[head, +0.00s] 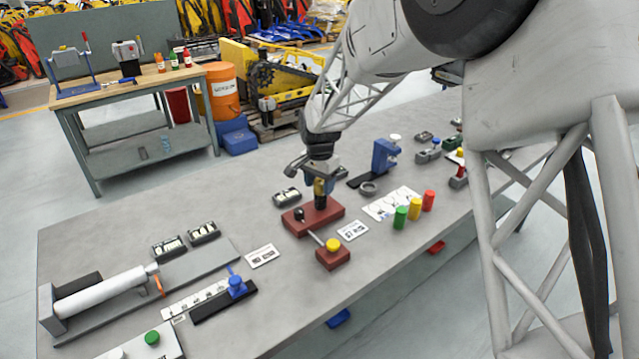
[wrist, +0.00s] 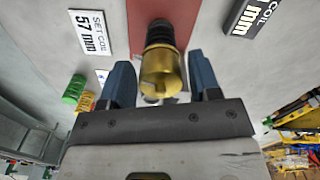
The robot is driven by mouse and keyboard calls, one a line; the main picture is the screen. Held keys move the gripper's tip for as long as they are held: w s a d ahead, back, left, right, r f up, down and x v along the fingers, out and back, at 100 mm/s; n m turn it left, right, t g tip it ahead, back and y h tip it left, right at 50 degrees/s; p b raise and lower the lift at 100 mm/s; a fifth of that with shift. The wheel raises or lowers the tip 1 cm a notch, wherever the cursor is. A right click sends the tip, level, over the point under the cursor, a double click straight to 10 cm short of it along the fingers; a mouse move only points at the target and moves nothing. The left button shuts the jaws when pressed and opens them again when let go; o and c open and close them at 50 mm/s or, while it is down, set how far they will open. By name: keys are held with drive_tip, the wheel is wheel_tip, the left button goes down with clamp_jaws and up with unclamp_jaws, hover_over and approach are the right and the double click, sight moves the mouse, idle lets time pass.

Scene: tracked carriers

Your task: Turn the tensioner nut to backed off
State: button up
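My gripper (head: 318,178) is over the dark-red block (head: 328,222) on the bench, pointing down. In the wrist view, a brass cylinder with a black section (wrist: 162,72), which looks like the tensioner nut, stands between the two blue fingers of my gripper (wrist: 163,85). The fingers are apart, with a gap visible on each side of the brass. The red block also shows behind it in the wrist view (wrist: 146,14). A thin rod (head: 316,239) runs from this block to a smaller red block with a yellow knob (head: 333,244). The nut's turn marking cannot be read.
A white card reading "SET COIL 57 mm" (wrist: 90,32) lies beside the block. Green (head: 400,217), yellow (head: 414,209) and red (head: 428,200) cylinders stand to the right. A blue clamp-like stand (head: 386,155) is behind.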

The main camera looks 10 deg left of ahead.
drive_tip(key=c, duration=0.7)
drive_tip(key=shift+o, duration=0.2)
drive_tip(key=shift+n, duration=0.3)
drive_tip(key=shift+n, duration=1.3)
drive_tip(key=o, duration=0.9)
drive_tip(key=shift+r, duration=0.1)
